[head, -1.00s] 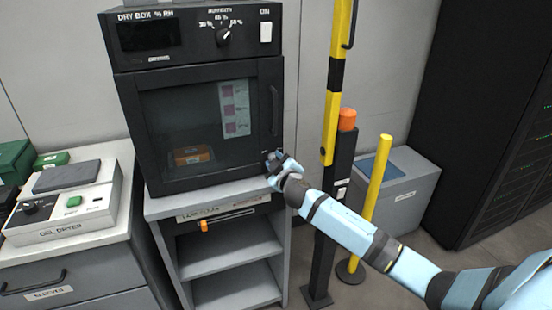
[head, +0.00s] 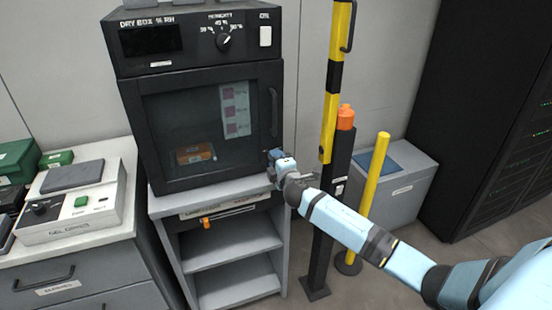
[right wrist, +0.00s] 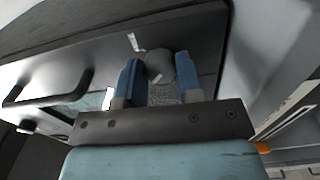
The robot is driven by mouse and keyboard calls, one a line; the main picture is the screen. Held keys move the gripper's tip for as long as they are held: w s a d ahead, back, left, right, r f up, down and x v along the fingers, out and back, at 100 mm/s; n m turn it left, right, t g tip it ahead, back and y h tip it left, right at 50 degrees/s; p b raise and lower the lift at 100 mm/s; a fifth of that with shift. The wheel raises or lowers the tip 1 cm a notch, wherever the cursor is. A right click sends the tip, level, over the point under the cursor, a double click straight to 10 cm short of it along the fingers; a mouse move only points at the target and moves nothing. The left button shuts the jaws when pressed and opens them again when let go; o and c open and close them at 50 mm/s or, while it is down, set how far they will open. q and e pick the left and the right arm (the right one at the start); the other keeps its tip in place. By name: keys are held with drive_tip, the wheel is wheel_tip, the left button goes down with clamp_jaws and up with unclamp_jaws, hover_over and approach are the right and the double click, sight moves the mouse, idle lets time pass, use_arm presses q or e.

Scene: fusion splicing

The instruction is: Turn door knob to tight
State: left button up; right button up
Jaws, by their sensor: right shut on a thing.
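The dry box (head: 200,75) stands on a grey shelf unit, and its windowed door (head: 150,120) looks closed. In the right wrist view a round grey door knob (right wrist: 158,64) sits between my two blue fingers, with a short pale mark beside it on the dark door. My right gripper (right wrist: 157,82) is shut on this knob, one finger on each side. In the head view my right gripper (head: 274,158) is at the door's lower right corner and hides the knob. My left gripper is in neither view.
The vertical door handle (head: 273,112) is just above my right gripper. A black post with an orange top (head: 345,118) and a yellow pole (head: 376,175) stand close to my right forearm. A gel dryer (head: 75,205) sits on the left counter.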

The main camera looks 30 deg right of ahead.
drive_tip(key=shift+n, duration=0.3)
drive_tip(key=o, duration=0.9)
drive_tip(key=shift+o, duration=0.2)
drive_tip(key=shift+s, duration=0.1)
drive_tip(key=shift+s+a, duration=0.1)
drive_tip(key=shift+s, duration=0.15)
drive_tip(key=v, duration=1.3)
